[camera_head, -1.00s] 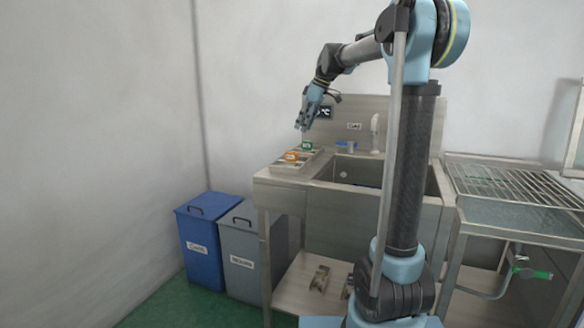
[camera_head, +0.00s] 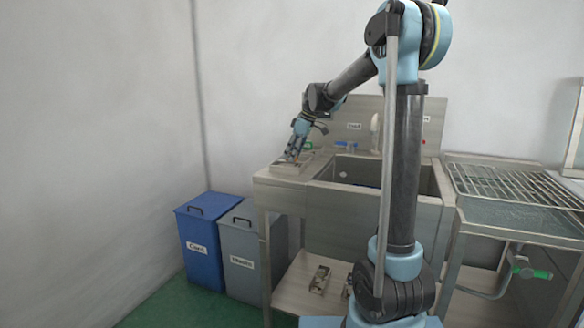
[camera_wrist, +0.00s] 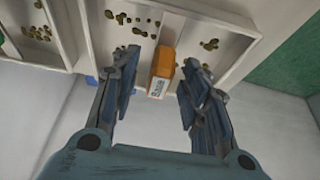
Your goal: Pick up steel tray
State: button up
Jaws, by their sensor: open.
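A pale, shallow tray (camera_head: 285,168), likely the steel tray, lies on the left end of the sink counter in the head view. My gripper (camera_head: 291,157) is low over it and hides part of it. In the wrist view the tray (camera_wrist: 200,26) has raised walls and holds small brownish-gold bits. An orange block (camera_wrist: 164,66) with a white label stands at its near wall. My gripper (camera_wrist: 162,92) is open, with one finger on each side of the orange block. I cannot tell whether the fingers touch the tray.
The sink basin (camera_head: 365,172) is right of the tray. A wire rack table (camera_head: 515,185) stands further right. A blue bin (camera_head: 200,245) and a grey bin (camera_head: 240,255) stand at the left. Small items (camera_head: 320,279) lie on the lower shelf.

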jog(key=shift+x, duration=1)
jog(key=shift+r, duration=0.1)
grip_shut()
